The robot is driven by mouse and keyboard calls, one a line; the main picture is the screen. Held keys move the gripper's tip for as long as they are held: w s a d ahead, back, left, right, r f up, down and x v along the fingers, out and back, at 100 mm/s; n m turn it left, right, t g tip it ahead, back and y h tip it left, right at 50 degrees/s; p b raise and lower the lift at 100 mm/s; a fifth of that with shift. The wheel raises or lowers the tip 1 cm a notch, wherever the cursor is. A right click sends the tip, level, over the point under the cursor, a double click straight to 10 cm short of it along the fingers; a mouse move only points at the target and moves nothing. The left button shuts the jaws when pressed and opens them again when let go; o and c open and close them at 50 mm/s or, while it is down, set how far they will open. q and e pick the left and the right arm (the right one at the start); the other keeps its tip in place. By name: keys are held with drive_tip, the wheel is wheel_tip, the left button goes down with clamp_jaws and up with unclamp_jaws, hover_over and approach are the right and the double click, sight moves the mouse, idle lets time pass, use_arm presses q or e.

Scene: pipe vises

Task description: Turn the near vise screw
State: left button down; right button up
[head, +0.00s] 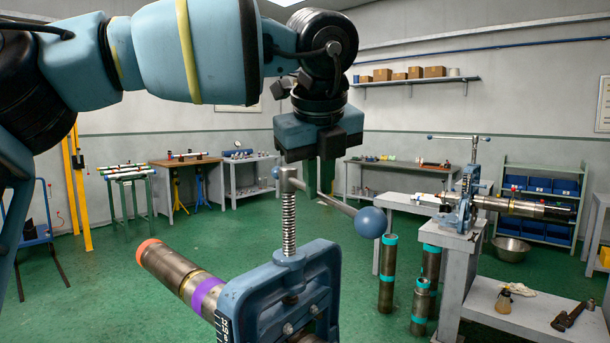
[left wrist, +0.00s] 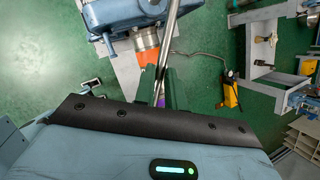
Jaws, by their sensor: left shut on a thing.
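The near vise (head: 262,290) is a blue frame at the bottom of the head view. Its threaded screw (head: 289,225) stands upright from the top, with a metal handle bar (head: 338,204) through its head. A blue ball (head: 370,222) caps the bar's right end. My left gripper (head: 318,185) is above the vise, pointing down, its dark green fingers shut on the bar right of the screw head. In the left wrist view the bar (left wrist: 168,50) runs between the green fingers (left wrist: 160,85). My right gripper is not in view.
A pipe (head: 172,268) with an orange end and purple band sticks out left of the near vise. The far vise (head: 466,200) holds another pipe on a grey bench at right. Several teal-banded pipes (head: 388,275) stand on the floor. Green floor is open at left.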

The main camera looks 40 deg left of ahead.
use_arm(q)
drive_tip(key=shift+w+d+f, duration=0.15)
drive_tip(key=shift+w+f, duration=0.15)
drive_tip(key=shift+f, duration=0.1)
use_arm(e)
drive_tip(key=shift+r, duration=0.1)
use_arm(q)
drive_tip(key=c, duration=1.6)
unclamp_jaws()
drive_tip(key=shift+c, duration=0.2)
drive_tip(key=shift+o, duration=0.9)
drive_tip(key=shift+w, duration=0.25)
drive_tip(key=shift+s+r+n, duration=0.1)
drive_tip(key=shift+r+n, duration=0.05)
drive_tip(key=shift+n, duration=0.15)
